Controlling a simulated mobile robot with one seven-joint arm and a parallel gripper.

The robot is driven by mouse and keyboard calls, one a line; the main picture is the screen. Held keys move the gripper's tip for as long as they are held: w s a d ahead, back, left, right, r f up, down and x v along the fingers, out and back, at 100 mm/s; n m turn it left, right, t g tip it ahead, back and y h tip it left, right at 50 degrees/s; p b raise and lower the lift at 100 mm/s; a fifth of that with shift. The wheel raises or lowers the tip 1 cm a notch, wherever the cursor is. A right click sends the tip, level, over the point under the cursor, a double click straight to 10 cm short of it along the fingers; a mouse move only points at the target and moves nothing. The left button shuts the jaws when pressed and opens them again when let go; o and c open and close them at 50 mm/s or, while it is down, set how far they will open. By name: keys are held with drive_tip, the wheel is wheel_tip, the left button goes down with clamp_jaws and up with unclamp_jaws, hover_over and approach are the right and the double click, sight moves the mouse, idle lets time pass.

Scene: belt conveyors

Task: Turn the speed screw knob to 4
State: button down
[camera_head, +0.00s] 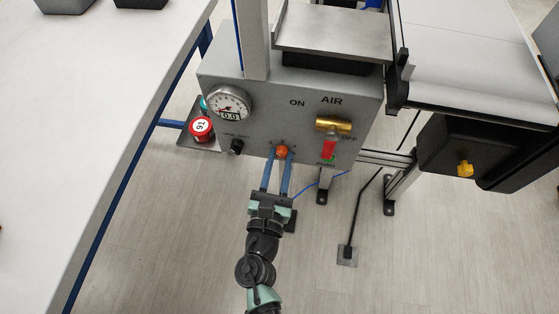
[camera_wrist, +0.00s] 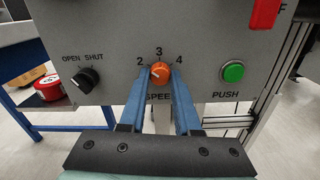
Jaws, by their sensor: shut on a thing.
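The orange speed screw knob (camera_wrist: 160,70) is on the front of the grey control box (camera_head: 290,100), under the numbers 2, 3 and 4, with "SPEED" partly hidden below it. In the head view the knob (camera_head: 282,150) is at the box's lower edge. My gripper (camera_wrist: 159,80) has its two blue fingers on either side of the knob and is shut on it. It reaches up from below in the head view (camera_head: 278,161). A pale mark on the knob's face appears toward its left side; its exact direction is hard to tell.
A black OPEN/SHUT knob (camera_wrist: 87,78) is left of the fingers and a green PUSH button (camera_wrist: 232,72) is right. A red-handled brass air valve (camera_head: 333,125) and a gauge (camera_head: 229,103) are higher on the box. Open floor lies below.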

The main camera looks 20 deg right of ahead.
drive_tip(key=m+b, duration=0.4)
drive_tip(key=m, duration=0.2)
drive_tip(key=shift+f, duration=0.2)
drive_tip(key=m+b, duration=0.4)
drive_tip(key=m, duration=0.1)
drive_tip(key=shift+m, duration=0.4)
drive_tip(key=m+b, duration=0.4)
drive_tip(key=m, duration=0.2)
drive_tip(key=shift+b, duration=0.4)
drive_tip(key=m+b, duration=0.2)
drive_tip(key=m, duration=0.2)
drive_tip(key=shift+r+b, duration=0.15)
drive_tip(key=shift+b, duration=0.25)
drive_tip(key=shift+r+m, duration=0.1)
drive_tip(key=shift+m, duration=0.3)
drive_tip(key=c, duration=0.6)
unclamp_jaws()
